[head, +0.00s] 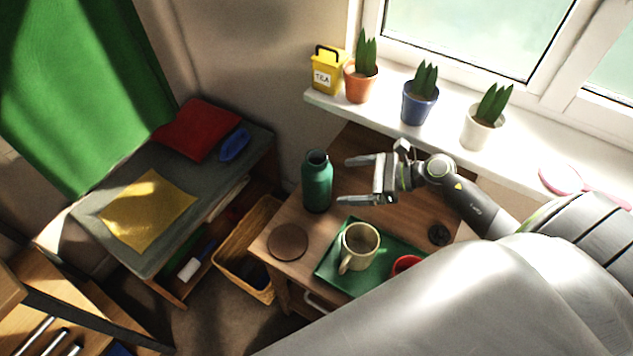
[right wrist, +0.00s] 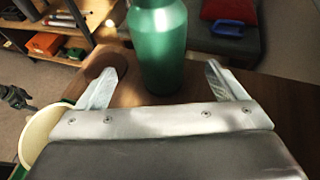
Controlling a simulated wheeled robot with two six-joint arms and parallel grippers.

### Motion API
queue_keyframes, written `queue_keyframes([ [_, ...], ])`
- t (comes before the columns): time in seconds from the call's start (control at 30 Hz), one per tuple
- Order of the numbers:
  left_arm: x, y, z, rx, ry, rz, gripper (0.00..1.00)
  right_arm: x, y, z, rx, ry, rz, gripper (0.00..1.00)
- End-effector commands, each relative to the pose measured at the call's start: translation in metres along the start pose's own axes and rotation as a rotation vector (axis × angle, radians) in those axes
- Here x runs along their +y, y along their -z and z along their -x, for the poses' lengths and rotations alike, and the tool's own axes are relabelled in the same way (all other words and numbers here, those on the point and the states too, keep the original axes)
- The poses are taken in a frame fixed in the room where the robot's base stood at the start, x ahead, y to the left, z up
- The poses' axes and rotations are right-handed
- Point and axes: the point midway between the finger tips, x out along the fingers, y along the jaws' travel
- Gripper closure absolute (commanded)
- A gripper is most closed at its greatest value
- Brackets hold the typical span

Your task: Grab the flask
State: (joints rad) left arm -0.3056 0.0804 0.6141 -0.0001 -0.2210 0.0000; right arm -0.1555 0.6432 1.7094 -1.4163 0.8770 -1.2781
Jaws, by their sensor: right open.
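A green flask (head: 317,182) stands upright on the small wooden table (head: 352,210), near its back left part. Its top is open or dark-rimmed in the head view. My right gripper (head: 346,181) is open, its two fingers pointing left at the flask. In the right wrist view the flask (right wrist: 158,45) stands ahead, centred between the fingertips (right wrist: 162,72) and a little beyond them. The fingers do not appear to touch it. The flask's top is cut off in that view.
A green tray (head: 332,266) with a cream mug (head: 359,247) and a red item (head: 405,264) sits at the table's front. A brown round coaster (head: 288,242) lies left of it. A wicker basket (head: 240,262) stands left.

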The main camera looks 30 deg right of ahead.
Motion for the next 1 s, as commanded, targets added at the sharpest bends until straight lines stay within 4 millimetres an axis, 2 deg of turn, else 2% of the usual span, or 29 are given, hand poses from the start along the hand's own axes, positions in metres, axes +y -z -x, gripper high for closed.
queue_keyframes([
  [0.1,0.000,0.012,0.006,0.018,0.000,-0.002,0.30,0.000,-0.003,-0.020,-0.005,0.000,-0.003,0.10],
  [0.2,-0.001,0.017,0.009,0.025,-0.001,-0.002,0.30,0.000,-0.002,-0.033,-0.003,0.001,-0.002,0.10],
  [0.53,-0.001,0.013,0.016,0.019,0.000,-0.002,0.30,0.000,-0.001,-0.055,-0.002,0.000,-0.002,0.10],
  [0.8,-0.002,0.009,0.026,0.010,0.000,-0.001,0.30,-0.001,0.002,-0.091,-0.003,0.000,-0.002,0.10],
  [1.0,-0.002,0.009,0.027,0.010,0.000,-0.001,0.30,0.000,0.004,-0.099,0.001,0.000,0.001,0.10],
])
